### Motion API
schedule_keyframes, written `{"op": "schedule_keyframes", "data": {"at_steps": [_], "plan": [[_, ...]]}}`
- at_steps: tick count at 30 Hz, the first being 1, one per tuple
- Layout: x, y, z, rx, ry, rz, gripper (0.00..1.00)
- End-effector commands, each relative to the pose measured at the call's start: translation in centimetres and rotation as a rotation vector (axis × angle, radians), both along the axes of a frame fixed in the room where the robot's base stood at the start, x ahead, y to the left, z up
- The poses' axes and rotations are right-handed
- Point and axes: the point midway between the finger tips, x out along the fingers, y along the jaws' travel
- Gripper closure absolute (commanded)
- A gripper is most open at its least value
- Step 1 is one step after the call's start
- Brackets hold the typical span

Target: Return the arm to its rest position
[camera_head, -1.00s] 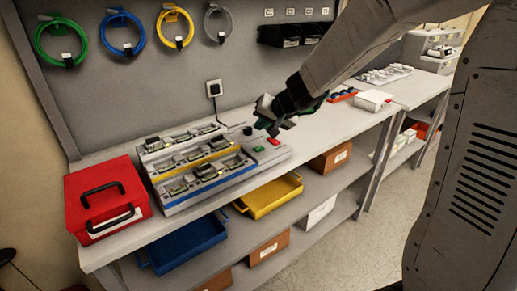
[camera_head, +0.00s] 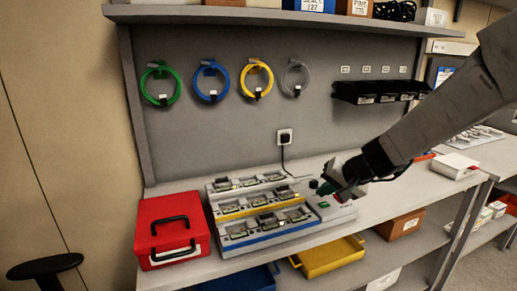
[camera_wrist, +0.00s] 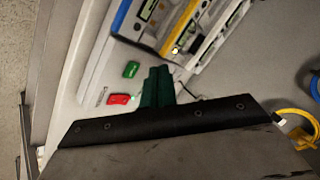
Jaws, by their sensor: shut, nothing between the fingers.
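My gripper (camera_head: 333,188) is at the right end of the pump rack, close above its control end, in the head view. In the wrist view its dark green fingers (camera_wrist: 158,88) are together with nothing between them. The grey pump rack (camera_head: 262,213) stands on the bench, with yellow and blue strips and several pump modules in rows. A green button (camera_wrist: 131,69) and a red button (camera_wrist: 118,99) show beside my fingers in the wrist view. My arm reaches in from the upper right. Whether the gripper touches the rack cannot be told.
A red case (camera_head: 170,229) stands left of the rack. A yellow bin (camera_head: 328,257) and a blue bin (camera_head: 240,281) are below the bench top. Coloured cable coils (camera_head: 210,82) and black bins (camera_head: 366,91) hang on the back panel. A white box (camera_head: 454,166) lies to the right.

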Motion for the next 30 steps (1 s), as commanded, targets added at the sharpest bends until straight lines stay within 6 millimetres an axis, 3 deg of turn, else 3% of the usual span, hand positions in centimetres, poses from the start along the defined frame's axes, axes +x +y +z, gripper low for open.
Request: {"op": "schedule_keyframes", "data": {"at_steps": [4, 8, 15, 18, 22, 30], "plan": [[-6.5, 1.9, 0.6, 0.008, 0.137, 0.136, 1.0], [-13.4, 2.2, 1.7, -0.047, 0.264, 0.241, 1.0], [-26.0, -1.1, 3.6, -0.294, 0.464, 0.336, 1.0], [-30.0, -3.1, 4.3, -0.412, 0.501, 0.334, 1.0], [-33.0, -4.9, 5.2, -0.525, 0.483, 0.332, 1.0], [-34.1, -4.9, 6.5, -0.563, 0.397, 0.322, 1.0]]}}
